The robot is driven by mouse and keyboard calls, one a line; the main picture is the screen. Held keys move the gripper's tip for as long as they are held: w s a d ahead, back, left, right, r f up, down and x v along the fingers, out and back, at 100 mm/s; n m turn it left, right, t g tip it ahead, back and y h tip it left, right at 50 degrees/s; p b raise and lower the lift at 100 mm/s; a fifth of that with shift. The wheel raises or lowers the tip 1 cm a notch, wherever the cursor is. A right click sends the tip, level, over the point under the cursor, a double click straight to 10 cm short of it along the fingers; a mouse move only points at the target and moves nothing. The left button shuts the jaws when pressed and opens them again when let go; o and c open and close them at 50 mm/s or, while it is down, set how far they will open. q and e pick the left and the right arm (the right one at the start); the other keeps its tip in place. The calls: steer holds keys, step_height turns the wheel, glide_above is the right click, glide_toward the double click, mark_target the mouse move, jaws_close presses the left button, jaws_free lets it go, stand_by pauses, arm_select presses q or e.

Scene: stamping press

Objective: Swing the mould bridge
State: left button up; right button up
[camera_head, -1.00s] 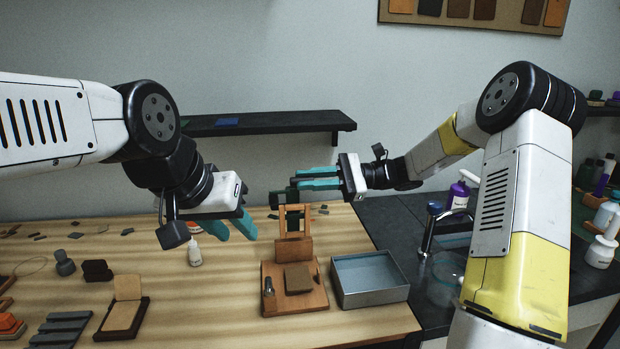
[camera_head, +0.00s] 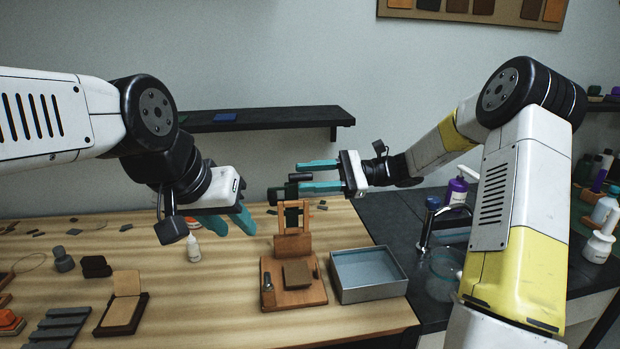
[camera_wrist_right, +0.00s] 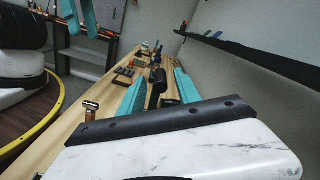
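The small wooden press (camera_head: 292,246) stands on the bench in the middle of the head view. It has a base board with a brown block (camera_head: 297,273), an upright wooden frame and dark parts at its top (camera_head: 280,194). My right gripper (camera_head: 300,176) is level with the frame's top, fingers apart. In the right wrist view a dark, handle-like piece (camera_wrist_right: 157,88) shows between its fingers, with space on both sides; contact cannot be seen. My left gripper (camera_head: 245,226) hangs left of the press, fingers apart and empty, clear of the bench.
A grey metal tray (camera_head: 369,295) sits right of the press. A small white bottle (camera_head: 193,254) stands to the left, beyond an open brown case (camera_head: 122,303). A dark wall shelf (camera_head: 268,120) runs behind. A sink tap (camera_head: 428,225) is at the right.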

steer(key=w+d, duration=0.1)
steer(key=d, duration=0.6)
steer(key=shift+w+d, duration=0.15)
steer(key=shift+w, duration=0.05)
